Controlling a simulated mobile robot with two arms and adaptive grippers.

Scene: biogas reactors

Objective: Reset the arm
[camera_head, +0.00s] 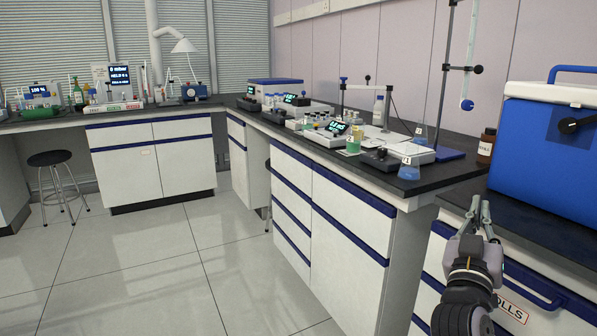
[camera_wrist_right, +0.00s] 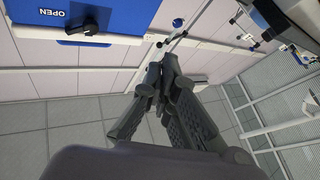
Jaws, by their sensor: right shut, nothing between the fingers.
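My right gripper (camera_head: 481,205) is at the lower right of the head view, in front of the drawers below the blue cooler box. Its fingers point up and away, and it holds nothing. In the right wrist view the fingers of the right gripper (camera_wrist_right: 163,72) come together at their tips, with nothing between them. My left gripper is not in the head view.
A blue cooler box (camera_head: 550,150) with a white lid stands on the right counter, close to my right arm. A flask with blue liquid (camera_head: 409,170) stands near the bench corner. A stool (camera_head: 52,160) is at the left. The tiled floor (camera_head: 150,270) is clear.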

